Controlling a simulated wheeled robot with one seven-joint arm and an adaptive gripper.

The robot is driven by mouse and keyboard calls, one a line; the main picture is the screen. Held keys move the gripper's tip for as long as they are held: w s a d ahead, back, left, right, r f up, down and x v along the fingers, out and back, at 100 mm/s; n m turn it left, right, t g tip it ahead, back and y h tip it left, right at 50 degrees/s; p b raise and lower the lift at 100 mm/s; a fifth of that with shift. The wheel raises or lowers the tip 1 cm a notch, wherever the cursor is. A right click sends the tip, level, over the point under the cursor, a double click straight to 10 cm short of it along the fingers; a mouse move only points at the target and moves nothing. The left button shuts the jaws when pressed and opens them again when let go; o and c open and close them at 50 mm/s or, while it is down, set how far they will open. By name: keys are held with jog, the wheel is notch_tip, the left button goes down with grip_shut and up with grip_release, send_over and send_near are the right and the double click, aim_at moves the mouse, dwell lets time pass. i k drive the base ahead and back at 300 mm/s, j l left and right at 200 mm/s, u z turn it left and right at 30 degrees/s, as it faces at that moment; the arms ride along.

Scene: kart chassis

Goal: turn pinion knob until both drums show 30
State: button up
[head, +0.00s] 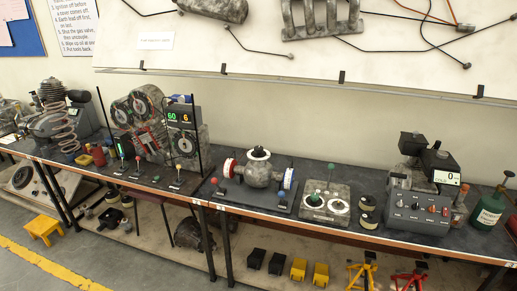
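A grey metal housing (258,174) sits on a dark base plate near the middle of the bench. A red-and-white drum (229,167) is on its left end and a blue-and-white drum (289,180) is on its right end. Any numbers on the drums are too small to read. A white-ringed round part (259,153) with a dark centre tops the housing; it may be the pinion knob, but I cannot tell. My gripper is not in view.
Ball-topped levers (214,181) stand by the housing. A gauge panel (141,105) is left, a green-knobbed plate (326,205) right, and a grey switch box (415,210) farther right. The bench (225,206) has a shelf below.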

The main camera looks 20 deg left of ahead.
aim_at(258, 152)
jog(key=i+j, duration=1.5)
jog(key=k+j+u, duration=0.05)
jog(key=j, duration=0.1)
